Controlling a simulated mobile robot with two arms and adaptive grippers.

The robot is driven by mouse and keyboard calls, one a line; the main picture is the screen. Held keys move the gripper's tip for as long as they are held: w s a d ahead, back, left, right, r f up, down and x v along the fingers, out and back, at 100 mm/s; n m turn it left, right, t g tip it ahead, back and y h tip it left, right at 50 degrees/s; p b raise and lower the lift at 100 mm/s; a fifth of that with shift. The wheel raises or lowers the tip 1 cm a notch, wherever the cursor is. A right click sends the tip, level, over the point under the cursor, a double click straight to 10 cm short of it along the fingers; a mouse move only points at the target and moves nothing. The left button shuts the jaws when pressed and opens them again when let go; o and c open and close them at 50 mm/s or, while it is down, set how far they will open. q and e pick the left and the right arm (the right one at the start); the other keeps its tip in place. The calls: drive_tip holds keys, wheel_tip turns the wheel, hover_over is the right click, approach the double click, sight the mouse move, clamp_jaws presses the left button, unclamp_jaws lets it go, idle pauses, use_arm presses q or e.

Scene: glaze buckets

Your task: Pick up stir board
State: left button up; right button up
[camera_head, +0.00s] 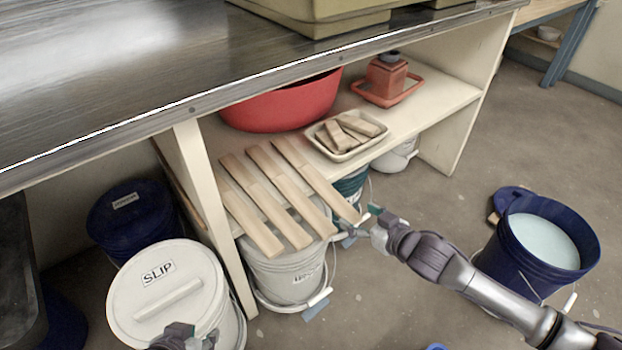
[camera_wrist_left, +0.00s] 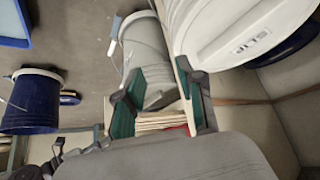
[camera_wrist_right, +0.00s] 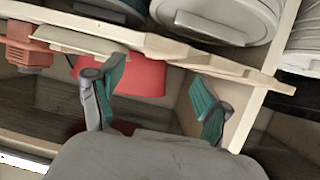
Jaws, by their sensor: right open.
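Several flat wooden stir boards (camera_head: 310,176) lie side by side on the low shelf, their front ends sticking out past its edge. My right gripper (camera_head: 357,228) is by the front end of the rightmost board, open; whether they touch is unclear. In the right wrist view its fingers (camera_wrist_right: 157,75) stand apart, with pale board edges (camera_wrist_right: 225,68) beyond them. My left gripper (camera_head: 187,338) is low at the bottom, over the front of the white SLIP bucket (camera_head: 165,285). In the left wrist view its fingers (camera_wrist_left: 158,75) stand apart with nothing gripped, and pale board ends (camera_wrist_left: 160,120) show between them.
The shelf also holds a red basin (camera_head: 285,108), a tray of wooden blocks (camera_head: 372,149) and a red container (camera_head: 386,75). A white bucket (camera_head: 290,278) stands below the boards. A blue bucket of pale glaze (camera_head: 545,240) stands right. The dark worktop (camera_head: 120,80) overhangs the shelf.

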sight(339, 204)
drive_tip(key=shift+w+a+f, duration=0.25)
drive_tip(key=shift+w+a, duration=0.1)
drive_tip(key=shift+w, duration=0.2)
drive_tip(key=b+x, duration=0.2)
drive_tip(key=x, duration=0.2)
drive_tip(key=shift+w+f, duration=0.1)
drive_tip(key=shift+w, duration=0.2)
drive_tip(key=shift+w+a, duration=0.15)
drive_tip(key=c, duration=1.3)
use_arm(q)
drive_tip(key=w+d+r+t+h, duration=0.1)
drive_tip(key=w+d+r+t, duration=0.2)
drive_tip(key=w+r+t, duration=0.3)
drive_tip(key=shift+w+d+r+h, duration=0.15)
drive_tip(key=shift+w+r+h, duration=0.3)
drive_tip(key=shift+w, duration=0.7)
use_arm(e)
clamp_jaws()
